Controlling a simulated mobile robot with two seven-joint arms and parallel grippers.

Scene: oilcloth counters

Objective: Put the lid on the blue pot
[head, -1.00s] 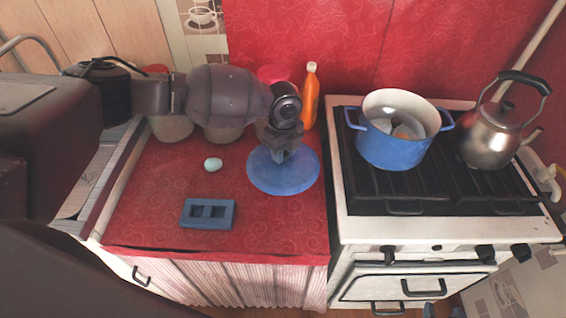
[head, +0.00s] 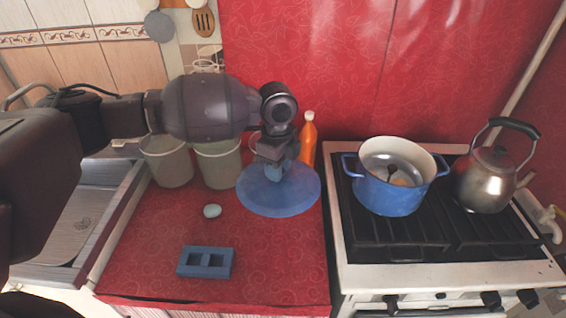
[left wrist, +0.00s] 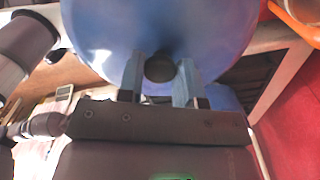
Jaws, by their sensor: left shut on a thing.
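The lid (head: 256,196) is a round, translucent-looking blue disc with a dark knob. My left gripper (head: 278,172) is shut on this knob; in the left wrist view the knob (left wrist: 160,67) sits between the two fingers, with the lid's blue face (left wrist: 95,30) behind. The lid appears level over the right rear of the red counter; its exact height is hard to tell. The blue pot (head: 388,196) stands open on the stove, right of the lid, with a dark and brown item partly visible inside. My right gripper is not in view.
A steel kettle (head: 484,180) stands right of the pot on the stove (head: 420,238). An orange bottle (head: 308,143) is just behind the lid. Two pale canisters stand behind left.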

